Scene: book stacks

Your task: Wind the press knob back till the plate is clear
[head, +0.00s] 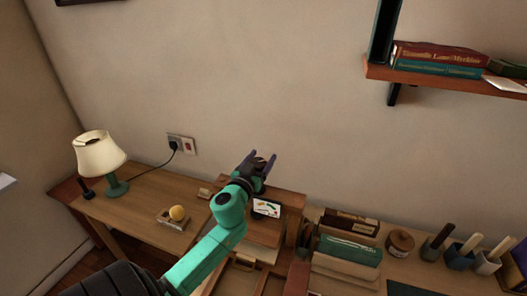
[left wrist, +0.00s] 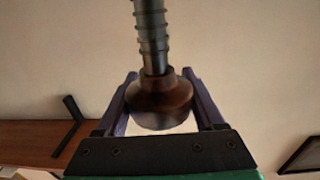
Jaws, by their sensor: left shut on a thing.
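My left gripper (head: 262,162) reaches over the wooden press (head: 284,192) at the back of the desk. In the left wrist view its two purple fingers (left wrist: 160,85) are shut around a round, dark brown wooden knob (left wrist: 160,104). The knob sits on a grey threaded metal screw (left wrist: 151,32). In the head view my gripper and arm cover much of the press, and the screw cannot be made out. The press plate cannot be clearly made out, so its clearance cannot be told. My right gripper is not in view.
A cream lamp (head: 100,155) and a yellow ball on a small tray (head: 166,222) stand left. Books (head: 347,250), a round jar (head: 399,243) and brush pots stand right. A bookshelf (head: 440,82) hangs above right.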

